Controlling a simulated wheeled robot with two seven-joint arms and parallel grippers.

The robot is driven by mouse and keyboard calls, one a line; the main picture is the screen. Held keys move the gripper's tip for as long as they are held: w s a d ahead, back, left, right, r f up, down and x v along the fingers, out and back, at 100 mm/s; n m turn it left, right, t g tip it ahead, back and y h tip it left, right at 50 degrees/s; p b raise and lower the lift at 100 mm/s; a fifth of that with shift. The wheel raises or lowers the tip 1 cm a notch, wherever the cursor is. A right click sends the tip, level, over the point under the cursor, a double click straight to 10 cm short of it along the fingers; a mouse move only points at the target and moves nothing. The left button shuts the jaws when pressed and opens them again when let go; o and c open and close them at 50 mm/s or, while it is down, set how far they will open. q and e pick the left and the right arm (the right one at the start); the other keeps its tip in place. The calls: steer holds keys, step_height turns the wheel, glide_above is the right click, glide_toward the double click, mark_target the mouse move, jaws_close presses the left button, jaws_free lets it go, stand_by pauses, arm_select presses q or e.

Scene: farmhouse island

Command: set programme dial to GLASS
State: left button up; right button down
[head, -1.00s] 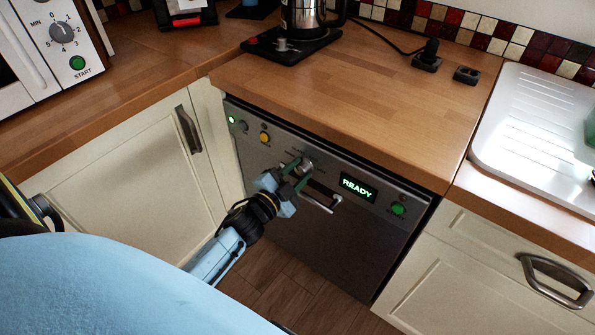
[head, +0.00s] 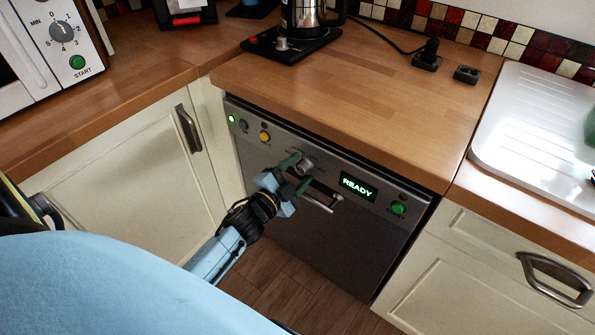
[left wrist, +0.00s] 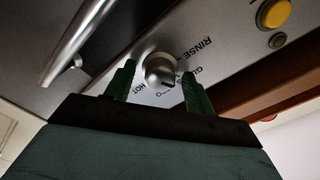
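The programme dial (head: 304,163) is a round silver knob on the dishwasher's (head: 325,235) steel front panel. In the left wrist view the dial (left wrist: 159,68) has a dark pointer mark on its lower right side. RINSE, a partly hidden word starting with GL, and HOT show around it. The mark points down-right, near the partly hidden GL label; I cannot tell the exact setting. My left gripper (head: 297,173) is just in front of the dial. Its green fingers are apart on either side of the knob, with visible gaps. My right gripper is not in view.
A bar handle (head: 322,204) sits just below the dial. The display (head: 358,188) reads READY, with a green start button (head: 398,208) to its right. A yellow button (head: 264,137) is on the left. The wooden worktop (head: 370,100) overhangs the panel.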

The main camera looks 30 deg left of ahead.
arm_select(q)
steer(key=shift+s, duration=0.45)
steer(key=s+a+p, duration=0.1)
steer(key=s, duration=1.1)
steer(key=shift+s+p, duration=0.2)
steer(key=shift+p, duration=0.15)
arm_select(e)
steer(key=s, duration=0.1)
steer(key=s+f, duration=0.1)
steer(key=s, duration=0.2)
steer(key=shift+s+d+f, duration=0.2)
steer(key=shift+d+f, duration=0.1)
